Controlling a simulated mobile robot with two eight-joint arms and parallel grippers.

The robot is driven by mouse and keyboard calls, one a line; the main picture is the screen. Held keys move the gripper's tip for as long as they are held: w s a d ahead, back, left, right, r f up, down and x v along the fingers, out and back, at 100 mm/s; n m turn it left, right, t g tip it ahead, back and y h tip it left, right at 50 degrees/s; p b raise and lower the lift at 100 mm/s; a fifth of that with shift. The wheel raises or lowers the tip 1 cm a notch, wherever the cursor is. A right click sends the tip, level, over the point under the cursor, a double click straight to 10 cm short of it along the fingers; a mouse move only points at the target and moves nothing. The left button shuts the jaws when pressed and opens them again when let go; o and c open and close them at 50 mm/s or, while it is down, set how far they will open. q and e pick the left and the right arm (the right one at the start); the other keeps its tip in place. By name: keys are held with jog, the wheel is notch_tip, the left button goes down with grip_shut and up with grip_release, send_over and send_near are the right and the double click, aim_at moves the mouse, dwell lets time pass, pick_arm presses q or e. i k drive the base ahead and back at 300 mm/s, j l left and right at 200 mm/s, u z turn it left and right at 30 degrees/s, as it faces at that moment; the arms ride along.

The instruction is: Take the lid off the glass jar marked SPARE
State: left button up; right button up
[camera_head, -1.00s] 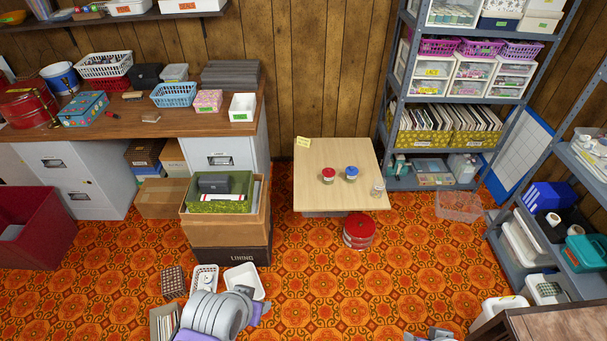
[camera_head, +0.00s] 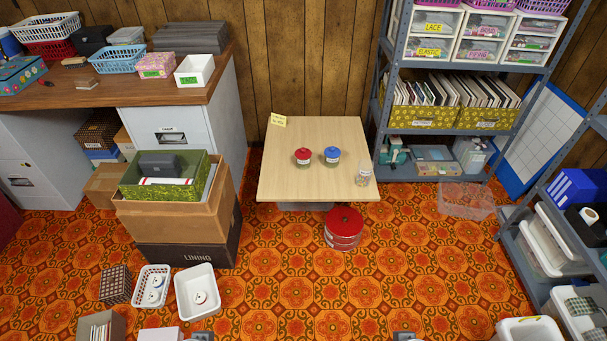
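A small table with a light wood top (camera_head: 285,180) stands ahead of me. On it are a glass jar with a red lid (camera_head: 303,157) and a glass jar with a blue lid (camera_head: 332,156), side by side. A clear glass jar (camera_head: 363,176) stands near the front right corner; I see no coloured lid on it. The jars carry pale labels too small to read, so I cannot tell which says SPARE. Only small grey tips of my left gripper (camera_head: 202,336) and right gripper (camera_head: 404,336) show at the bottom edge, far from the jars. Their fingers cannot be made out.
A yellow note (camera_head: 279,120) lies at the table's back left corner. A red round tin (camera_head: 343,228) stands on the floor before the table. Stacked boxes (camera_head: 180,221) stand to the left, with baskets (camera_head: 152,287) in front. Shelves (camera_head: 455,140) stand right. Patterned floor ahead is mostly clear.

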aim_at(333, 152)
jog(key=i+j+z, duration=0.6)
jog(key=i, duration=0.15)
